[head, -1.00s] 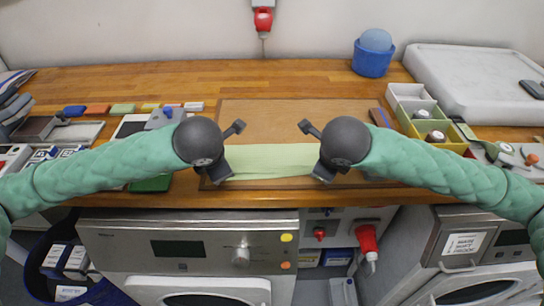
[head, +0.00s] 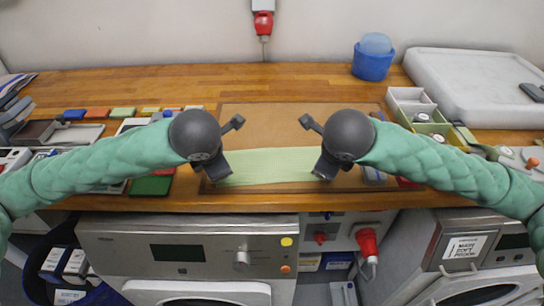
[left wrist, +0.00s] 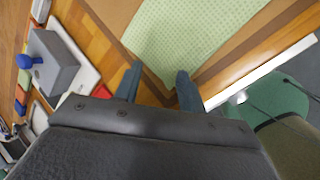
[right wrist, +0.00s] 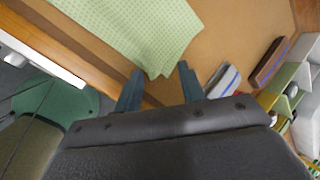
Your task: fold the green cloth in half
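The green cloth (head: 268,165) lies as a wide strip on a brown board near the worktop's front edge. It shows a pale dotted weave in the left wrist view (left wrist: 185,35) and the right wrist view (right wrist: 140,30). My left gripper (left wrist: 158,70) is open at the cloth's left end, with a cloth corner between its spread fingers. My right gripper (right wrist: 161,71) is open at the right end, with a corner between its fingers. Neither gripper's fingers are closed on the cloth. In the head view my grippers hide the cloth's ends. I cannot tell how many layers it has.
The brown board (head: 290,120) is bare behind the cloth. Small coloured blocks and trays (head: 85,132) stand at the left. Divided bins (head: 415,105), a blue tub (head: 371,62) and a white slab (head: 470,80) stand at the right. The worktop's front edge is close.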

